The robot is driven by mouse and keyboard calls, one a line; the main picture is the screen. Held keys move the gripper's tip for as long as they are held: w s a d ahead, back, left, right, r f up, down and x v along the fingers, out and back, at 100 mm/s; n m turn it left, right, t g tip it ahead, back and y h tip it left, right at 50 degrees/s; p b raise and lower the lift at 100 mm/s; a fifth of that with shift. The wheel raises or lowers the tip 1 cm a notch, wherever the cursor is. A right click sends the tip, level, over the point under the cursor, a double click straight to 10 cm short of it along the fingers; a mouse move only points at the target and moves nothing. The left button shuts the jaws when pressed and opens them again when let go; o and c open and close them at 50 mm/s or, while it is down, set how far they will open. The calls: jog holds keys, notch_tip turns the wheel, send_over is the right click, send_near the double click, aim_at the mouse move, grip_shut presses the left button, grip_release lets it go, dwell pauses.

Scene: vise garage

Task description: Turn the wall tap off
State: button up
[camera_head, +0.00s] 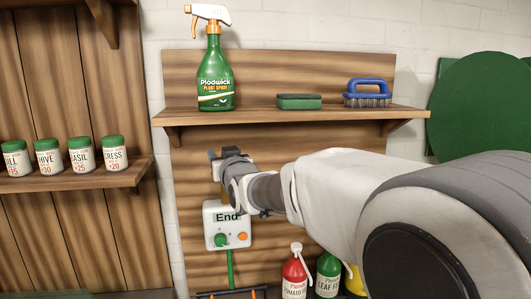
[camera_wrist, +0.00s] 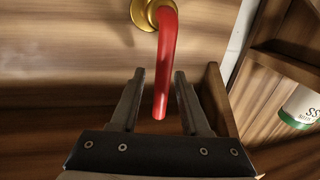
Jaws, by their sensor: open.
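The wall tap shows in the wrist view as a red lever (camera_wrist: 165,60) on a round brass fitting (camera_wrist: 145,14) fixed to the wooden wall panel. The lever points down the picture, toward my gripper's palm. My gripper (camera_wrist: 159,73) is open, with one finger on each side of the lever and a visible gap to both. The lever's end lies between the fingers, short of the palm. In the head view my gripper (camera_head: 228,156) is in front of the panel just below the shelf, and it and the arm hide most of the tap.
A wooden shelf (camera_head: 290,115) above my gripper holds a green spray bottle (camera_head: 215,75), a green sponge (camera_head: 299,102) and a blue brush (camera_head: 367,92). A white control box (camera_head: 228,224) is close below. Jars (camera_head: 80,155) stand on the left shelf. Bottles (camera_head: 295,275) stand low.

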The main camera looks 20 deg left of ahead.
grip_shut()
dwell(1.4)
